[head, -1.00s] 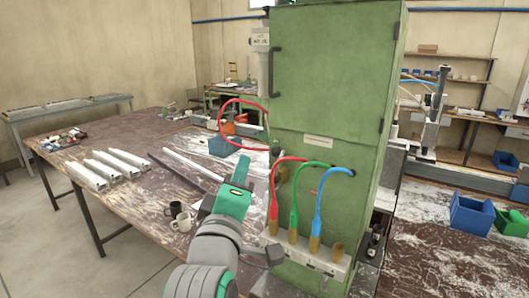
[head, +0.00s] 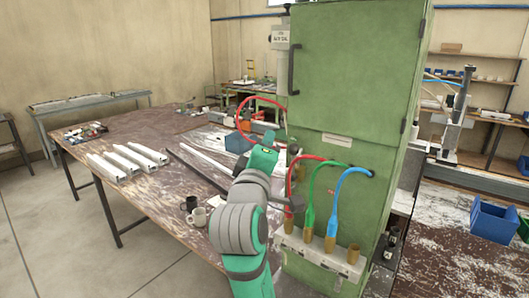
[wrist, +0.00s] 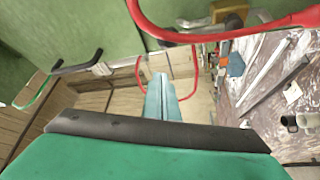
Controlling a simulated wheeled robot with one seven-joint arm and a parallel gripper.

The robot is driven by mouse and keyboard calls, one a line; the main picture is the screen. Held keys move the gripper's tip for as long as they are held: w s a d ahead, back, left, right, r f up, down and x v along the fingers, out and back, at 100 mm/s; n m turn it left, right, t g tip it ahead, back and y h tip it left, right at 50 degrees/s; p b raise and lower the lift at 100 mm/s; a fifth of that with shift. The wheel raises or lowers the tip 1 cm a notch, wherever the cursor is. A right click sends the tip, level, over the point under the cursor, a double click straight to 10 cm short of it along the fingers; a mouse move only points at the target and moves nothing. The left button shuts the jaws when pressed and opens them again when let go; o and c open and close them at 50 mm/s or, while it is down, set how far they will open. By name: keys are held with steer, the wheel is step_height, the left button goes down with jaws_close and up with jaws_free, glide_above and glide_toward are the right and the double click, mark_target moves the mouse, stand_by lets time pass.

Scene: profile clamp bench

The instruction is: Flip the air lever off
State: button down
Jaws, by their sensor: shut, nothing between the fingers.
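My gripper (wrist: 162,84) is shut and empty, its pale blue fingers together in the wrist view. In the head view its green hand (head: 262,160) is at the left edge of the green cabinet (head: 345,95), and its fingertips are hard to make out. A brass-coloured fitting (wrist: 228,12) with a dark bar (wrist: 172,36) beside it, possibly the air lever, shows at the top of the wrist view, apart from the fingers. A dark part also shows near the cabinet edge in the head view (head: 293,150). The lever's position cannot be told.
A red hose (wrist: 215,36) crosses the wrist view close to the fingers. Red, green and blue hoses (head: 345,182) loop down the cabinet front to brass fittings. A black door handle (head: 292,70) sticks out. Mugs (head: 197,216) and white profiles (head: 128,160) lie on the table.

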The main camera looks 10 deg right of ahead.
mark_target(293, 163)
steer(key=shift+s+d+f, duration=0.4)
steer(key=shift+s+d, duration=0.2)
steer(key=shift+d, duration=0.15)
steer(key=shift+s+d+f, duration=0.4)
steer(key=shift+s+d, duration=0.15)
steer(key=shift+d, duration=0.15)
